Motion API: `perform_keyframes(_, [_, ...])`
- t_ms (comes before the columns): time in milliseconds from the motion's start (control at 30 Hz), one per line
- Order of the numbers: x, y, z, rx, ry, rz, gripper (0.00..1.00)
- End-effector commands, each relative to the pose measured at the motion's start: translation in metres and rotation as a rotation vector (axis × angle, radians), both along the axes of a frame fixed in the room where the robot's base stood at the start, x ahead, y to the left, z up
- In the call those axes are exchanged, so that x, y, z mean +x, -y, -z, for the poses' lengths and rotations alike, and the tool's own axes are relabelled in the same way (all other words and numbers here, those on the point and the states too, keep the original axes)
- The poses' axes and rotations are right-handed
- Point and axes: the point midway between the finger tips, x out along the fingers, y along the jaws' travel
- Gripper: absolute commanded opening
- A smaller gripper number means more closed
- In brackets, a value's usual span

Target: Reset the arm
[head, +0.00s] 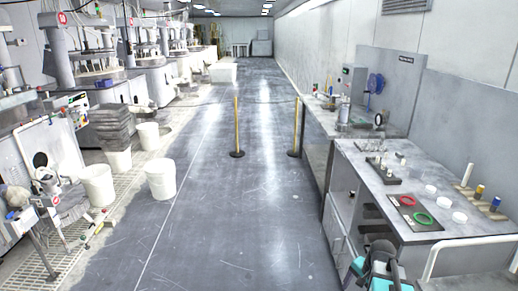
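Part of my arm (380,265), dark grey with teal sections, shows at the bottom edge right of centre. It is in front of the near side of the workbench (385,228), and its lower part is cut off by the frame. I cannot make out two separate fingertips on it, so whether my gripper is open or holds anything does not show.
The bench carries a red ring (407,200), a green ring (423,218) and several white dishes. White buckets (161,179) stand by the machines at left. Two yellow posts (237,125) (297,125) stand across the aisle. The grey floor (230,220) nearer me is clear.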

Motion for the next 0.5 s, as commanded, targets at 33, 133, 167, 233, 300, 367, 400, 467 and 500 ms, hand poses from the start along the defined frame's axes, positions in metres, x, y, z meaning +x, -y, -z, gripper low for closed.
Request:
perform_keyframes(33, [0.0,-0.017,0.005,-0.008,-0.003,-0.07,0.77])
perform_keyframes(133, [-0.001,-0.044,0.015,-0.028,-0.009,-0.209,0.77])
perform_keyframes(167, [-0.001,-0.052,0.018,-0.034,-0.01,-0.251,0.77])
perform_keyframes(233, [-0.002,-0.071,0.024,-0.046,-0.012,-0.348,0.77])
perform_keyframes(300, [-0.005,-0.089,0.031,-0.059,-0.015,-0.444,0.77])
perform_keyframes(367, [-0.007,-0.104,0.037,-0.07,-0.019,-0.527,0.77])
perform_keyframes(400, [-0.009,-0.114,0.04,-0.076,-0.02,-0.582,0.77])
perform_keyframes(467, [-0.012,-0.128,0.045,-0.085,-0.022,-0.659,0.77])
perform_keyframes(500, [-0.014,-0.135,0.048,-0.091,-0.023,-0.706,0.77])
